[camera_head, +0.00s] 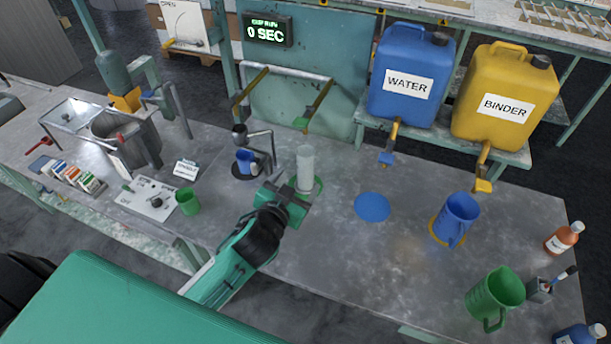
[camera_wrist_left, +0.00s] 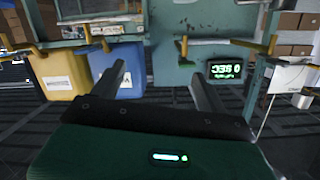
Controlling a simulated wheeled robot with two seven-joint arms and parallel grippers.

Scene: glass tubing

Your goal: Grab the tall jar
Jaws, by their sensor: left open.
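A tall, pale translucent jar (camera_head: 305,165) stands upright on the bench in the head view, on or beside a green round mat (camera_head: 319,187). My left gripper (camera_head: 288,200) is open, just in front of the jar, and overlaps its lower part in the picture. I cannot tell whether it touches the jar. In the left wrist view the two fingers (camera_wrist_left: 160,85) are spread apart, with nothing clearly held between them. The jar cannot be made out there. My right gripper is not in view.
A blue cup (camera_head: 245,160) stands left of the jar, and a green cup (camera_head: 188,201) further left. WATER (camera_head: 408,75) and BINDER (camera_head: 504,97) tanks stand behind.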

